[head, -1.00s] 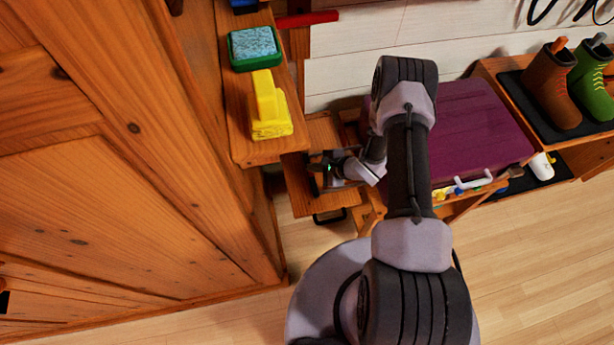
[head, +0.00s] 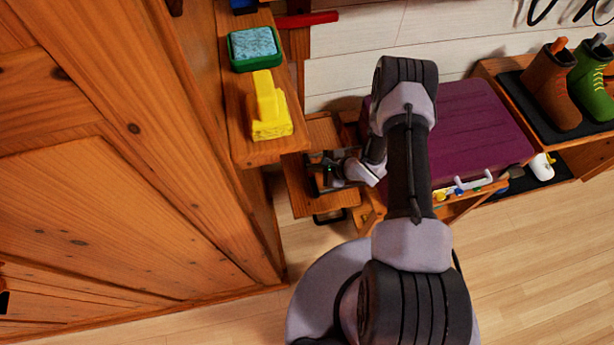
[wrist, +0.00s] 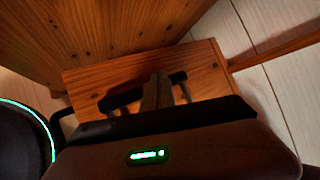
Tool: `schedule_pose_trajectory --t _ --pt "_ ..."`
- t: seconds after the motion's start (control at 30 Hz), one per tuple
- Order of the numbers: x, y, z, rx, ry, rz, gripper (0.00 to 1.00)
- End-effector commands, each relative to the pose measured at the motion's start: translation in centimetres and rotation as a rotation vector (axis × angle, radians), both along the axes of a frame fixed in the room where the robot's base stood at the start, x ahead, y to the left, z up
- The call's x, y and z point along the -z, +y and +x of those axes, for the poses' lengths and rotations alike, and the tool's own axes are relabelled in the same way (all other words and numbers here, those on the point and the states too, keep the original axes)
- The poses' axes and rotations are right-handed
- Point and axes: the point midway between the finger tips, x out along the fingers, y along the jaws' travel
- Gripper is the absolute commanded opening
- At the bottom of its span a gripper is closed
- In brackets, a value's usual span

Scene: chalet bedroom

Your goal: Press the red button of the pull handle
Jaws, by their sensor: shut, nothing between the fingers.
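My gripper (head: 316,172) is over a small wooden unit (head: 300,200) beside the tall wooden cabinet, low and left of the purple case. In the wrist view its fingers (wrist: 158,92) are shut and empty, in front of the wooden panel (wrist: 90,82). A black bar-shaped pull handle (wrist: 122,98) runs across this panel, behind the fingers. I cannot tell whether the fingers touch it. No red button shows in either view; the fingers and the gripper body hide part of the handle. A black loop (head: 330,216) shows below the gripper in the head view.
The floor at lower right is clear.

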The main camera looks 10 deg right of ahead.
Motion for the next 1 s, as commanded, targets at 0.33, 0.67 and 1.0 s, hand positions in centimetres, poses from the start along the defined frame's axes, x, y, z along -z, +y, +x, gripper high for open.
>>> schedule_pose_trajectory --t 0.33,0.67,1.0 --pt "0.0 0.0 0.0 0.000 0.000 0.000 0.00" --pt "0.9 0.0 0.0 0.000 0.000 0.000 0.00" --pt "0.9 0.0 0.0 0.000 0.000 0.000 0.00"
